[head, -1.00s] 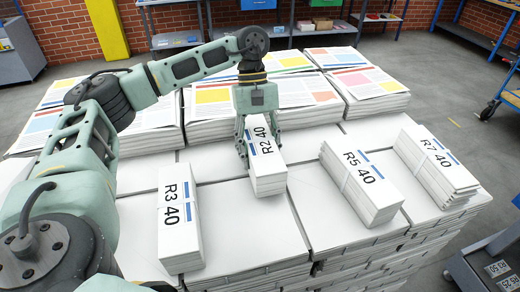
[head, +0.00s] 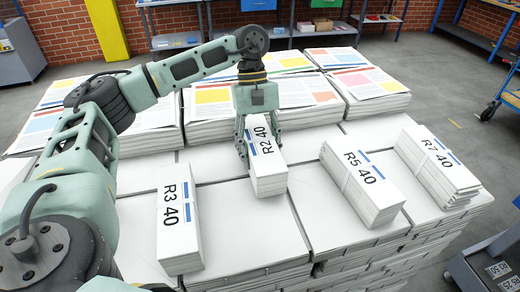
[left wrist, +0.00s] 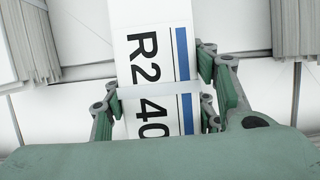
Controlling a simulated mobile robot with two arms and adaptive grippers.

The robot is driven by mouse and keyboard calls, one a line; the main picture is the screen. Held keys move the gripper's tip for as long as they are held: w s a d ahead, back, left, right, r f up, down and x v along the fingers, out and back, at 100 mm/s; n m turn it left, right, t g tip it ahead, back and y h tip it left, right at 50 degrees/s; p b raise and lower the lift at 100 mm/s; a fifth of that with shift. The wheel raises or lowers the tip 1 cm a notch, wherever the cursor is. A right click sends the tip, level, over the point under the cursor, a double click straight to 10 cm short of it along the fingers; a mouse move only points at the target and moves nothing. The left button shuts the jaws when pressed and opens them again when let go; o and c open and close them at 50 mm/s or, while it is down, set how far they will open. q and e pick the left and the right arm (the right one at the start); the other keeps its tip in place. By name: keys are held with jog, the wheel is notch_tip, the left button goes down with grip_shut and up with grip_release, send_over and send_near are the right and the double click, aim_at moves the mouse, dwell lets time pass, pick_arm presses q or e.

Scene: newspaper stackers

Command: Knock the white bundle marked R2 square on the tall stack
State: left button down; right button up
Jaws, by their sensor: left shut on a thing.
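The white bundle marked R2 40 (head: 266,172) lies on the tall stack (head: 240,226), between the R3 and R5 bundles. It has a blue stripe and a pale band around it. My left gripper (head: 257,139) comes down from above and is shut on its far part. In the left wrist view the R2 bundle (left wrist: 154,45) shows between the two fingers, one on each long side, with the band crossing near them. The bundle's far end is partly hidden by the gripper. My right gripper is not in view.
Bundle R3 (head: 179,225) lies to the left, R5 (head: 362,185) and R7 (head: 436,165) to the right. Colour-printed newspaper stacks (head: 220,97) rise behind the gripper. Bare white stack top lies between the bundles. A blue cart (head: 508,95) stands at the right.

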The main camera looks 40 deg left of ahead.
aim_at(265, 153)
pick_arm(q)
jog(key=shift+s+d, duration=0.45)
jog(key=shift+s+d+b, duration=0.4)
jog(key=shift+s+d, duration=0.15)
jog(key=shift+d, duration=0.1)
jog(key=shift+r+p, duration=1.45)
jog(key=shift+r, duration=1.6)
jog(key=shift+f, duration=0.1)
